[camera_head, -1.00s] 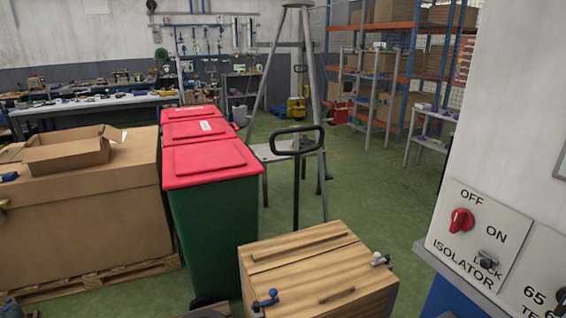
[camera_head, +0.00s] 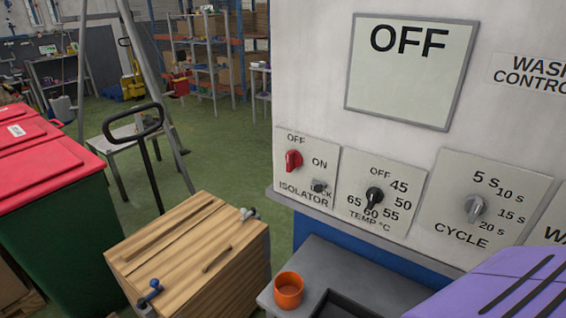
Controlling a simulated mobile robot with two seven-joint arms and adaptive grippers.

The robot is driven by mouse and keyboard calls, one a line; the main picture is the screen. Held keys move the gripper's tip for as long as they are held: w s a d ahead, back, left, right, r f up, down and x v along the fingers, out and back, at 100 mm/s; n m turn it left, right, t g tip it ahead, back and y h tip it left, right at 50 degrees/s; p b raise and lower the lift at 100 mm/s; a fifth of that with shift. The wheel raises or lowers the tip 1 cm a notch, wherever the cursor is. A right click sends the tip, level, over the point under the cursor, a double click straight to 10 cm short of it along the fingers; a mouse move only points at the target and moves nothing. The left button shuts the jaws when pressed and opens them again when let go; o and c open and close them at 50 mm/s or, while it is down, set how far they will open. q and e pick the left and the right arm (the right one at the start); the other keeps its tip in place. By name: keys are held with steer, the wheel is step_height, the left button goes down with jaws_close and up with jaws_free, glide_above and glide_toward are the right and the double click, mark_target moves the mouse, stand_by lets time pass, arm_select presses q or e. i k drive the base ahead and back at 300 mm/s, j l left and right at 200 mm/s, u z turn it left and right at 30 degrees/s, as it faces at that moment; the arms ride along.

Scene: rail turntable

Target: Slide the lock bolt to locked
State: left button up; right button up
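A red knob (camera_head: 293,160) is on the same plate, below OFF and left of ON. A display (camera_head: 408,88) above reads OFF. Neither of my grippers is in view.
The panel also has a black TEMP knob (camera_head: 374,196) and a grey CYCLE knob (camera_head: 475,208). An orange cup (camera_head: 288,290) stands on a grey ledge (camera_head: 345,262). A wooden box (camera_head: 185,250) and a red-lidded green bin (camera_head: 62,235) stand left. A purple object (camera_head: 490,285) is at bottom right.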

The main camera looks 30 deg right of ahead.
mark_target(318, 186)
steer(key=z, duration=1.3)
